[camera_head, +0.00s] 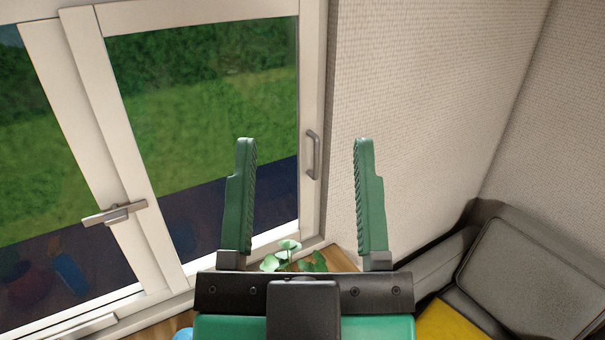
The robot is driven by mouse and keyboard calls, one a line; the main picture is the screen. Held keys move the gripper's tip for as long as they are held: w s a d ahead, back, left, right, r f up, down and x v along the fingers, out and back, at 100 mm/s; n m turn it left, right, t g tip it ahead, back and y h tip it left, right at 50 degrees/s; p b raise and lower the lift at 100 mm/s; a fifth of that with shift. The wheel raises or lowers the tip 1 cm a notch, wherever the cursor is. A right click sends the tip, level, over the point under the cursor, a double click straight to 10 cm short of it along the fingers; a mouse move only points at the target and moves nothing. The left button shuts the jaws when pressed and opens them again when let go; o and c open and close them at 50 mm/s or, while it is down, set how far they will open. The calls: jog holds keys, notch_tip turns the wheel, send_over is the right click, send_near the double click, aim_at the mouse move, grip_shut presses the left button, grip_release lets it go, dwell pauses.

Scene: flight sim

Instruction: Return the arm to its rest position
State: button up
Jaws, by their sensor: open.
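My gripper (303,150) is in the lower middle of the head view. Its two green ribbed fingers point up in the picture and stand wide apart. Nothing is between the fingers, so it is open and empty. Behind the fingers are the window door and the pale wall. The black gripper base and green housing fill the bottom centre and hide part of the floor.
A white-framed glass door (110,70) with metal handles stands at left. A textured pale wall (430,90) is at right. A dark grey seat (540,270) with a yellow item (450,322) is at lower right. A green leafy plant (285,250) shows behind my gripper.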

notch_tip(320, 180, up, 18)
jog(key=p, duration=1.7)
jog(key=shift+a+f+p, duration=0.15)
jog(key=shift+p, duration=0.15)
